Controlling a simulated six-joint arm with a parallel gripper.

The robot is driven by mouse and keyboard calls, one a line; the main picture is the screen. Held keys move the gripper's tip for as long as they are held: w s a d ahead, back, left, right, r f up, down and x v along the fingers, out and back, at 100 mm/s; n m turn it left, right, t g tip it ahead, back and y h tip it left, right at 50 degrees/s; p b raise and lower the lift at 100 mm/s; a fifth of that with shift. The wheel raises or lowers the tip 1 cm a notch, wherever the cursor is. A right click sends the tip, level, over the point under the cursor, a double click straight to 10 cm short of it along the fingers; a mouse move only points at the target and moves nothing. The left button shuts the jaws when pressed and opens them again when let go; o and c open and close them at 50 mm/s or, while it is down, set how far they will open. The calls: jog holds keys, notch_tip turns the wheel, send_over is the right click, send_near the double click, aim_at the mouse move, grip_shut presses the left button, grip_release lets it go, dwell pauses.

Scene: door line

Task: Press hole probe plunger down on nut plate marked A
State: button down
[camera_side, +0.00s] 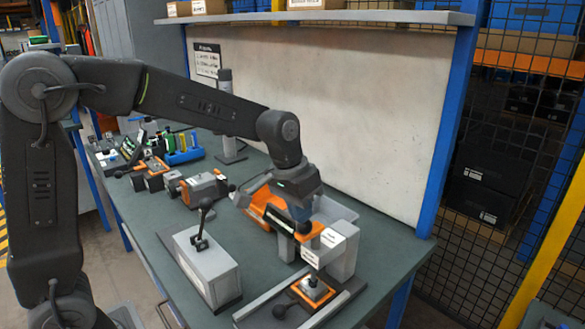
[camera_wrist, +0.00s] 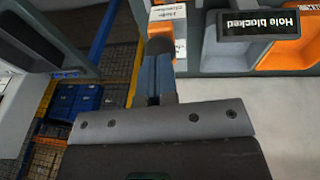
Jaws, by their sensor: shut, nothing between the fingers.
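My gripper (camera_side: 301,222) points down over the right part of the bench, its fingers shut and empty. The wrist view shows the closed fingers (camera_wrist: 158,55) close to a white label (camera_wrist: 168,14). In the side view the fingertips are beside the orange and white-labelled head (camera_side: 330,243) of a grey upright fixture; I cannot tell whether they touch it. Below this head, a small orange-edged plate (camera_side: 313,290) with a light centre and a dark knob sits on the fixture base. No letter A is readable, and the plunger is not clearly distinguishable.
A grey box with a black-knobbed lever (camera_side: 207,267) stands left of the fixture. An orange bin (camera_side: 262,208) and a pale bin stand behind. A "Hole blocked" sign (camera_wrist: 259,22) shows in the wrist view. Several devices (camera_side: 160,165) crowd the far left bench.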

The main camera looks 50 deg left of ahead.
jog(key=v, duration=1.4)
jog(key=shift+w, duration=0.2)
jog(key=s+a+f+t, duration=0.1)
jog(key=s+f, duration=0.4)
jog(key=s, duration=0.4)
jog(key=s+a+f+t+y, duration=0.1)
jog(key=s+f+t, duration=0.1)
jog(key=s+f, duration=0.3)
jog(key=s, duration=0.4)
jog(key=shift+s, duration=0.15)
